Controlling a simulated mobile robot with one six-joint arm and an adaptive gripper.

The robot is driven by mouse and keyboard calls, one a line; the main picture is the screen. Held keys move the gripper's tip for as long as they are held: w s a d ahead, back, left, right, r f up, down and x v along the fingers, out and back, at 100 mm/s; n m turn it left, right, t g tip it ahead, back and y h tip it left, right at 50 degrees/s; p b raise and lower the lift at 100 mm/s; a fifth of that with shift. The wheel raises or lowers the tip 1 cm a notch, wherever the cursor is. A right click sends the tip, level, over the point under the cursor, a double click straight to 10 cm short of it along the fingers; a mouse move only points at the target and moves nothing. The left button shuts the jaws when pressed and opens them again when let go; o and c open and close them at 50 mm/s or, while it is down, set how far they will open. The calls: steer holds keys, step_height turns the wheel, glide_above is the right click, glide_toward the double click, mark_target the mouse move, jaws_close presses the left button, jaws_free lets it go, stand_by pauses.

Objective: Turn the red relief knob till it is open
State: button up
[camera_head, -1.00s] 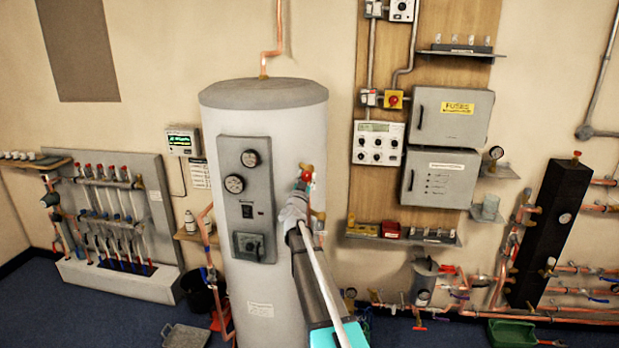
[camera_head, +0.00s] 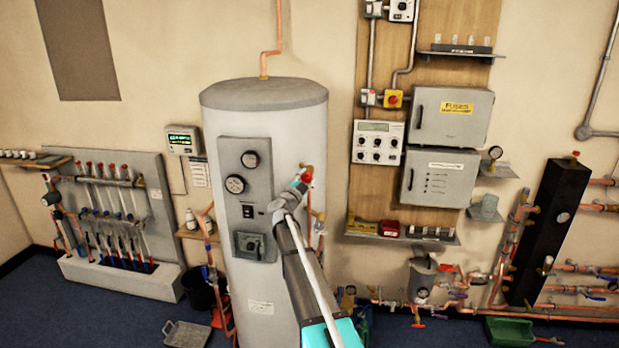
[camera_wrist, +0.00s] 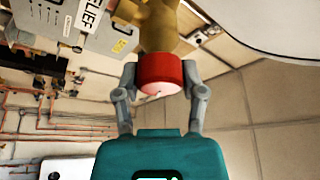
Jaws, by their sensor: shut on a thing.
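The red relief knob (camera_head: 306,178) sits on a brass fitting at the right side of the tall grey cylinder (camera_head: 272,120). In the wrist view the red knob (camera_wrist: 160,75) is a short round cap on the end of the brass body (camera_wrist: 162,28). My gripper (camera_wrist: 159,88) has one finger on each side of the knob, shut on it. In the head view my gripper (camera_head: 299,187) partly hides the knob and its fitting. A label plate reading "RELIEF" (camera_wrist: 84,20) shows beside the brass body.
A control panel (camera_head: 246,190) with dials is on the cylinder's front, left of my arm. Grey fuse boxes (camera_head: 452,118) and a red button (camera_head: 393,98) are on the wall board to the right. Copper pipes (camera_head: 580,268) run low at the right.

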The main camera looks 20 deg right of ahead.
steer(key=shift+s+f, duration=0.1)
steer(key=shift+s, duration=0.15)
steer(key=o, duration=1.1)
steer(key=shift+d, duration=0.1)
steer(key=shift+o, duration=0.2)
steer(key=shift+w, duration=0.1)
